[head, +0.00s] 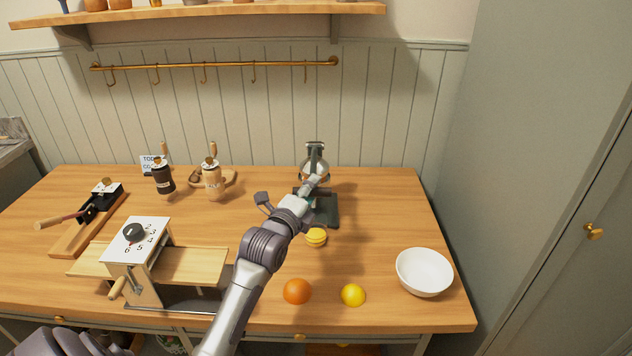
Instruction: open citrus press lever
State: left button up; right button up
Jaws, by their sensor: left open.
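The citrus press (314,160) stands at the back right of the wooden table, with a metallic upper part and a dark base (329,211). My left arm reaches across the table from below. Its gripper (287,195) is open, at the front of the press. One finger sticks out to the left and the other lies over the press's middle. The gripper hides part of the press, and I cannot make out the lever clearly or tell whether a finger touches it. My right gripper is not in view.
A yellow cut fruit (316,237), an orange (297,291), a lemon (353,295) and a white bowl (424,272) are at the front right. A numbered slicer (139,240), two grinders (163,178) (213,181) and another wooden-handled tool (88,217) occupy the left. The table's right back is clear.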

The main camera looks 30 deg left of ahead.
aim_at(314, 167)
pick_arm(q)
jog(key=shift+w+a, duration=0.15)
jog(key=shift+w, duration=0.65)
jog(key=shift+w+a, duration=0.1)
jog(key=shift+w, duration=0.65)
grip_shut()
